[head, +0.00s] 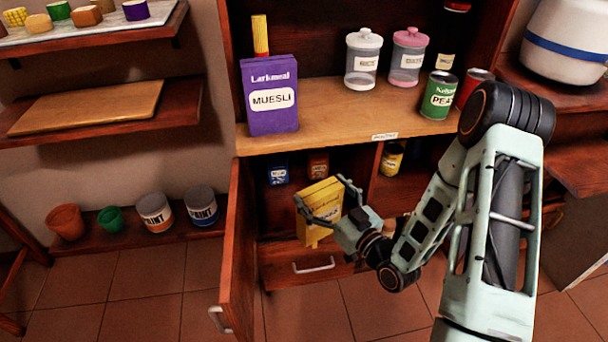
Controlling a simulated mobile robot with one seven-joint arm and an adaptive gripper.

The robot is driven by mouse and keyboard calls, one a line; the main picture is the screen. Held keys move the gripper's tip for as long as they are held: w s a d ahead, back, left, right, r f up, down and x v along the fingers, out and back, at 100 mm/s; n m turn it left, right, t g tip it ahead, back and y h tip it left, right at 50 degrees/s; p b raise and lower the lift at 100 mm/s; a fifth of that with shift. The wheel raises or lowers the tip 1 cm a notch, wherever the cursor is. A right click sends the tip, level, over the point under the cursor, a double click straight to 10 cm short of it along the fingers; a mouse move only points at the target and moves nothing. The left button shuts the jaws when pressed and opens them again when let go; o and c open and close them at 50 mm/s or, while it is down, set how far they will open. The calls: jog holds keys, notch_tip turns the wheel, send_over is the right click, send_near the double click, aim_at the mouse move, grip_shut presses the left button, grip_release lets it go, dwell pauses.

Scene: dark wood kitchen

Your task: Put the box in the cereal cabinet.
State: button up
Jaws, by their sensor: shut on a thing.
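A yellow box (322,198) is held between the two fingers of my gripper (321,191), which is shut on it. The box is tilted slightly and is in front of the opening of the lower cabinet (262,222), whose left door (238,255) stands open toward me. I cannot tell how far inside the opening the box is. Part of the box is hidden by the gripper fingers. A purple muesli box (270,95) stands upright on the wooden counter above.
A blue packet (278,174) and a brown packet (318,164) stand inside the cabinet. A yellow can (391,160) is in the right compartment. A drawer with a handle (314,265) is below. Jars (363,60) and cans (439,97) stand on the counter.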

jog(key=w+a+b, duration=0.1)
jog(key=w+a, duration=0.1)
jog(key=w, duration=0.6)
jog(key=w+a+b, duration=0.2)
jog(key=w+a, duration=0.1)
jog(key=w, duration=0.6)
notch_tip(320, 180, down, 7)
jog(key=b, duration=0.2)
jog(key=shift+w+b, duration=0.2)
jog(key=shift+b, duration=0.1)
jog(key=o, duration=1.9)
jog(key=shift+f, duration=0.1)
jog(key=p+v, duration=0.2)
jog(key=v, duration=1)
jog(key=shift+d, duration=0.1)
